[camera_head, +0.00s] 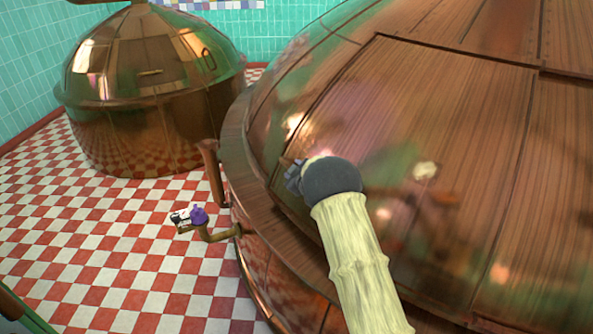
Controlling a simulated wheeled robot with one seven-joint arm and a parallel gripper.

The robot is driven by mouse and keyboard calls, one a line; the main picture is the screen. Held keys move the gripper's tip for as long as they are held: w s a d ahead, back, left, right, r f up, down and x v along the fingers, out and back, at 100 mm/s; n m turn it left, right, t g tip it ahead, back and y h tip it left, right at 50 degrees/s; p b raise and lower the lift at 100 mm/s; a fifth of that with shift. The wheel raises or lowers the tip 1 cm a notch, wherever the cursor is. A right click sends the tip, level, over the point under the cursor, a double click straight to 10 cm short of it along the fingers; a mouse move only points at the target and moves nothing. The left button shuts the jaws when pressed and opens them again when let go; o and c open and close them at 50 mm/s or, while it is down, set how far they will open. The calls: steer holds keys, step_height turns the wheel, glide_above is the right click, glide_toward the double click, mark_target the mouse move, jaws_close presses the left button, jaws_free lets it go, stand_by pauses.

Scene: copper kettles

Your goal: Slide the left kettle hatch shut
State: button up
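A large copper kettle (262,133) fills the right side of the head view. A wide copper panel (440,110) with dark seams lies on its dome and looks like a hatch. I cannot tell whether it is the left hatch or how far it is slid. My pale arm reaches in from the bottom, ending in a dark round wrist. My gripper (292,178) is a small grey shape left of the wrist, in front of the panel's lower left part. Its fingers are mostly hidden by the wrist. I cannot tell whether it touches the panel.
A smaller copper kettle (150,90) stands at the back left. The red and white checkered floor (90,240) is clear at left. Teal tiled walls (25,70) stand behind.

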steer(key=shift+w+a+r+y, duration=0.15)
steer(key=shift+a+r+y, duration=0.15)
steer(key=shift+a+r, duration=0.55)
steer(key=shift+d, duration=0.1)
steer(key=shift+s+f, duration=0.25)
steer(key=shift+f, duration=0.05)
steer(key=b+v, duration=0.3)
steer(key=v, duration=1.4)
steer(key=shift+s+d+f+b, duration=0.2)
steer(key=shift+d+f+b, duration=0.2)
steer(key=shift+d, duration=0.1)
